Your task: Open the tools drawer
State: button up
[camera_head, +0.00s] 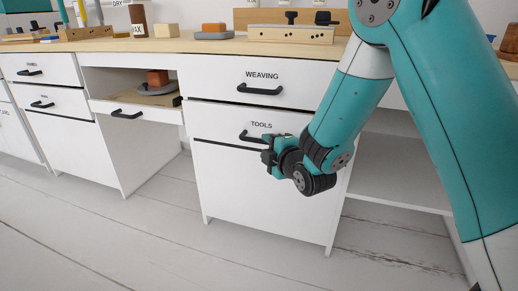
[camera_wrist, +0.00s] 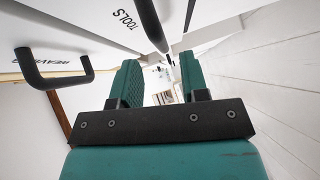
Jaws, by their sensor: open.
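The tools drawer (camera_head: 222,120) is a white front labelled TOOLS, below the weaving drawer; it looks shut. Its black bar handle (camera_head: 245,137) is partly hidden by my gripper at its right end. My gripper (camera_head: 267,150) is open at that right end, in front of the drawer. In the wrist view, the handle (camera_wrist: 151,24) runs down from the top edge towards the gap between the two teal fingers (camera_wrist: 160,78). I cannot tell whether it lies between them or touches them. The TOOLS label (camera_wrist: 127,20) is beside the handle.
The weaving drawer's handle (camera_head: 260,90) is just above; it also shows in the wrist view (camera_wrist: 52,72). The wooden desktop (camera_head: 190,46) carries several items. The floor (camera_head: 150,230) in front is clear.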

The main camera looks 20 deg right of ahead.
aim_at(260, 142)
jog(key=b+x, duration=0.1)
jog(key=x, duration=0.3)
jog(key=shift+w+f, duration=0.2)
jog(key=shift+w, duration=0.1)
jog(key=shift+w+a+b, duration=0.15)
jog(key=shift+w+b, duration=0.2)
jog(key=shift+w, duration=0.3)
grip_shut()
